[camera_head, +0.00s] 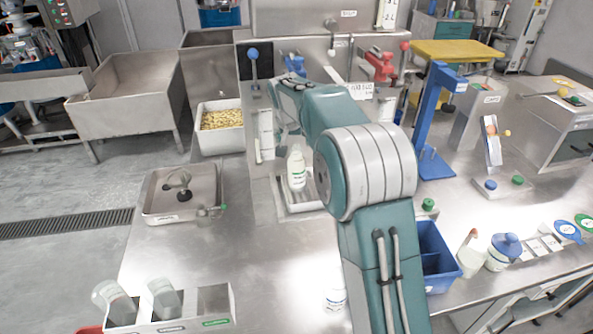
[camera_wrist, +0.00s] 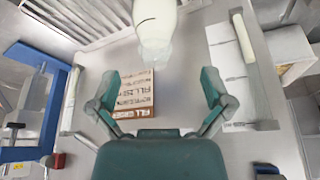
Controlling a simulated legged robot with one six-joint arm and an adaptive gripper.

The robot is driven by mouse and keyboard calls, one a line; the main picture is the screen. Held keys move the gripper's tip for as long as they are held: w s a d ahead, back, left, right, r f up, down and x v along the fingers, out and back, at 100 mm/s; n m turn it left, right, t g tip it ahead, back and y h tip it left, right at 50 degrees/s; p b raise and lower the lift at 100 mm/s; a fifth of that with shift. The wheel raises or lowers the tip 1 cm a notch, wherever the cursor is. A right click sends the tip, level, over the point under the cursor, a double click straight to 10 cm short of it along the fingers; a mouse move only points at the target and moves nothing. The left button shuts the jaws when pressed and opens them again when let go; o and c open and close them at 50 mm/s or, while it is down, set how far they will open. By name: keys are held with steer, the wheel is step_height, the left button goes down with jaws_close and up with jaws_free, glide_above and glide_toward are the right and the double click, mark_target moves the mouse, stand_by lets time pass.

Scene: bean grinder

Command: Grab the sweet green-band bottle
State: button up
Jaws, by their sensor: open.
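A white bottle with a green band (camera_head: 297,170) stands upright on a small tray (camera_head: 304,207) at the middle station in the head view; its lettering is too small to read. In the head view my arm hides much of the station, and the gripper's fingers are not clear there.
A brown lettered plate (camera_wrist: 133,95) shows between the fingers. A blue stand (camera_head: 432,120) and blue bin (camera_head: 434,258) are to the right of my arm. A blue-lidded container (camera_head: 503,252) is further right. A tray of jars (camera_head: 215,306) is lower left.

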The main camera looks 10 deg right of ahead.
mark_target(296, 154)
steer(key=x, duration=0.6)
steer(key=shift+d+f, duration=0.2)
steer(key=shift+f, duration=0.15)
steer(key=c, duration=1.3)
